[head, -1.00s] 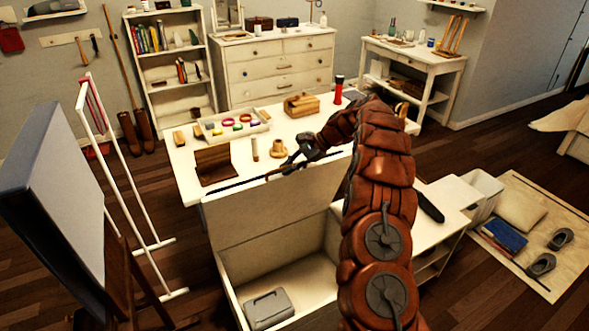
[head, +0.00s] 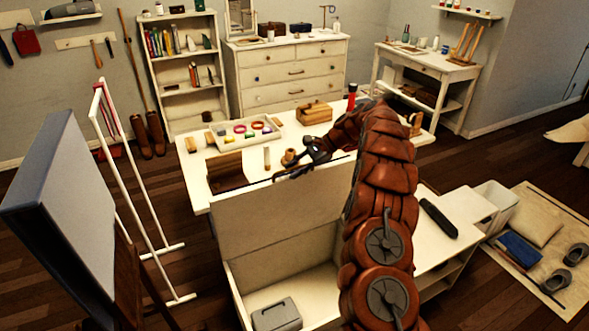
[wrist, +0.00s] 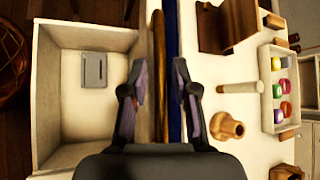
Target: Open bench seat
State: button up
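The white bench (head: 240,290) stands in front of me with its seat lid (head: 285,205) raised, roughly upright. Its inside is exposed and holds a grey box (head: 277,315). The wrist view looks down on the open bench (wrist: 48,100) at left, with the grey box (wrist: 94,70) inside. My gripper (head: 308,163) is at the lid's top edge. In the wrist view my gripper (wrist: 160,85) has its fingers apart, with the lid's edge and a brown and a blue strip running between or below them. Whether the fingers touch the lid is unclear.
Behind the lid, a white table (head: 195,165) holds a tray (head: 242,132) of colored items, a wooden holder (head: 225,172) and a wooden box (head: 314,113). An easel board (head: 70,200) and white rack (head: 130,170) stand left. A low white shelf (head: 425,235) is right.

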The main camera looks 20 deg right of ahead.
jog(key=shift+o, duration=0.3)
jog(key=shift+d, duration=0.1)
jog(key=v, duration=1.2)
dwell(0.5)
jog(key=shift+r, duration=0.1)
